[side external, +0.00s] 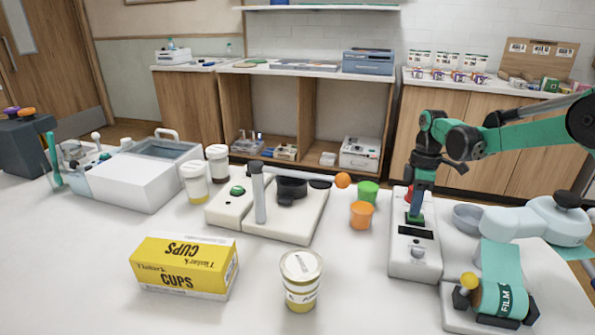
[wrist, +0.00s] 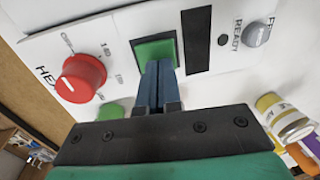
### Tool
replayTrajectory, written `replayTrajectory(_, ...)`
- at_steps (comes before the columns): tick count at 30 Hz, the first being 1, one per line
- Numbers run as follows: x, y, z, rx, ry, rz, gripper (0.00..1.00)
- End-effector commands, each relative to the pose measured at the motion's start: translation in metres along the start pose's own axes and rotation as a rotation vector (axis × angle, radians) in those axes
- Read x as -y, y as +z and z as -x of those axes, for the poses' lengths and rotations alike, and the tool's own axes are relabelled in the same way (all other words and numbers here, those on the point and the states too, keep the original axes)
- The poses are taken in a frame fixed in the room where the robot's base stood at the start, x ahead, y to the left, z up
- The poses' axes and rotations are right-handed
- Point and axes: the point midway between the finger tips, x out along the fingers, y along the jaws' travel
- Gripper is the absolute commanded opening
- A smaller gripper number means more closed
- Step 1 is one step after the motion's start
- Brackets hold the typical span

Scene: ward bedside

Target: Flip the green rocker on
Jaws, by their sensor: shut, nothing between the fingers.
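The green rocker (wrist: 152,48) sits in a dark frame on a white control box. In the side view the rocker (side external: 415,220) shows on the box (side external: 414,262), just below my fingertips. My gripper (wrist: 158,64) is shut and empty, its two blue fingers pressed together. In the side view my gripper (side external: 416,211) points down at the rocker from above. The fingertips overlap the rocker's near right edge in the wrist view. I cannot tell whether they touch it, or which way the rocker is tilted.
The box also carries a red knob (wrist: 82,78), a black strip (wrist: 196,40) and a grey knob (wrist: 257,33). An orange cup (side external: 361,215) and a green cup (side external: 368,192) stand left of it. A film roll holder (side external: 500,299) stands right.

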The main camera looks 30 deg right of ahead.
Motion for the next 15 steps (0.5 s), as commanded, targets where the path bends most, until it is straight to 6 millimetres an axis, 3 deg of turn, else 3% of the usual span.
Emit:
replayTrajectory(9,0.0,0.0,0.003,0.0,-0.002,0.001,0.0)
replayTrajectory(15,-0.001,0.0,0.028,0.0,-0.001,0.0,0.0)
